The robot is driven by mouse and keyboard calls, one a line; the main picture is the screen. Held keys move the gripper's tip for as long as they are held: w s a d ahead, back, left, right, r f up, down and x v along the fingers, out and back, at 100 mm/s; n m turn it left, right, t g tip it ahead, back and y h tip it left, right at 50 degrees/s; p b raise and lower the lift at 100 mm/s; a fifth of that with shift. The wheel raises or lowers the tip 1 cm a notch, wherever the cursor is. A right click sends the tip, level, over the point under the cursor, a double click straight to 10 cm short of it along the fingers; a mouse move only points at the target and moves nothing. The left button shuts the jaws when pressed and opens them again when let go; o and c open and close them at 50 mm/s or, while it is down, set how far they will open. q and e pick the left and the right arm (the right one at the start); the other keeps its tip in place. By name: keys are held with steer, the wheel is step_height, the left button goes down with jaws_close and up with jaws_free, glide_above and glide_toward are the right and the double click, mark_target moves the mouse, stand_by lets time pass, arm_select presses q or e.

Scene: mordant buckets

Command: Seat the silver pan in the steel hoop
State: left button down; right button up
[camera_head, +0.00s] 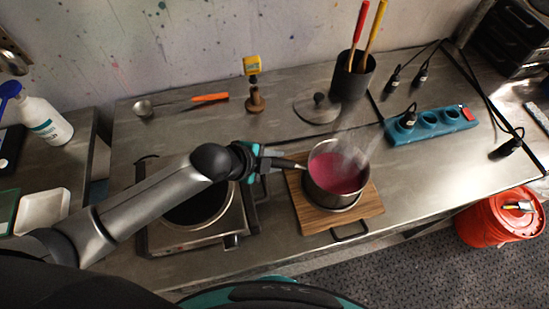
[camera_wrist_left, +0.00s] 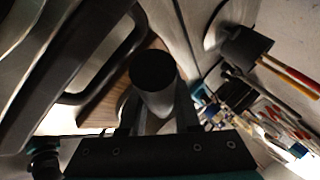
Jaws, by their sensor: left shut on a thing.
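The silver pan (camera_head: 311,182) holds steaming pink liquid and looks upright over the wooden board (camera_head: 368,212). A pale metal edge (camera_head: 345,208) shows just under its front side and looks like the steel hoop; the pan hides most of it. I cannot tell whether the pan rests in it or hovers just above. My left gripper (camera_head: 268,163) is shut on the pan's handle (camera_head: 288,163), to the left of the pan. In the left wrist view the handle's round dark end (camera_wrist_left: 155,70) stands between the fingers. My right gripper is not in view.
A hot plate (camera_head: 170,236) stands left of the board, under my left arm. A blue power strip (camera_head: 432,124) with cables lies right. A red bucket (camera_head: 500,217) stands on the floor.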

arm_select(q)
steer(key=c, duration=0.5)
jaws_free()
steer(key=shift+r, duration=0.1)
steer(key=shift+c, duration=0.2)
steer(key=shift+s+a+f, duration=0.1)
steer(key=shift+f, duration=0.1)
steer(key=p+v, duration=0.1)
steer(key=v, duration=1.4)
steer(key=shift+r, duration=0.3)
steer(key=shift+f, duration=0.1)
